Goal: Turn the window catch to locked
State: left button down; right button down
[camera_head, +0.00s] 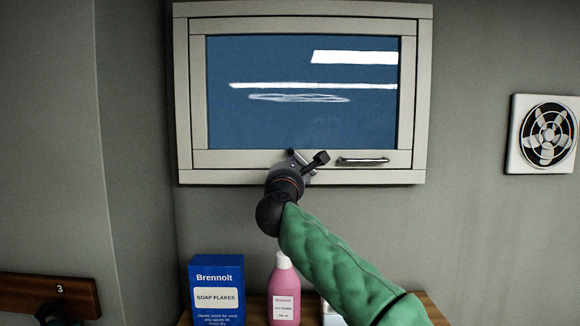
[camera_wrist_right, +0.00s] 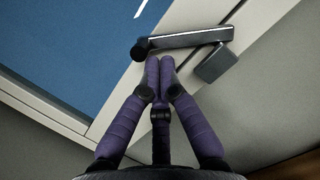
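The window catch (camera_head: 302,160) is on the lower frame of the pale window (camera_head: 300,176), partly hidden by my right gripper in the head view. In the right wrist view its metal lever (camera_wrist_right: 188,41) has a dark round knob on the glass-side end and a grey block (camera_wrist_right: 217,63) by the other end. The lever slants up-left in the head view. My right gripper (camera_head: 288,172) comes from below. In the wrist view its purple fingertips (camera_wrist_right: 160,64) are together with nothing between them, just beside the lever near the knob. I cannot tell whether they touch it. My left gripper is not in view.
A metal pull handle (camera_head: 363,161) is on the lower frame, right of the catch. Below stand a blue soap flakes box (camera_head: 216,284) and a pink bottle (camera_head: 284,288) on a wooden surface. A fan (camera_head: 546,134) is on the right wall; a numbered board (camera_head: 30,293) is at lower left.

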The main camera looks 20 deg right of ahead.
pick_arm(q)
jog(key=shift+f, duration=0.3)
pick_arm(e)
jog(key=shift+r+m+g+h, duration=0.15)
jog(key=shift+r+m+h, duration=0.05)
jog(key=shift+m, duration=0.55)
jog(key=shift+r+m+g+h, duration=0.15)
jog(key=shift+m+h, duration=0.05)
jog(key=shift+m, duration=0.55)
dwell(0.6)
pick_arm(q)
jog(key=shift+b, duration=0.3)
pick_arm(e)
jog(key=shift+d+r+m+g+h, duration=0.1)
jog(key=shift+r+m+g+h, duration=0.1)
jog(key=shift+m, duration=0.45)
jog(key=shift+d+r+m+g+h, duration=0.1)
jog(key=shift+r+m, duration=0.05)
jog(key=shift+m, duration=0.5)
dwell(1.6)
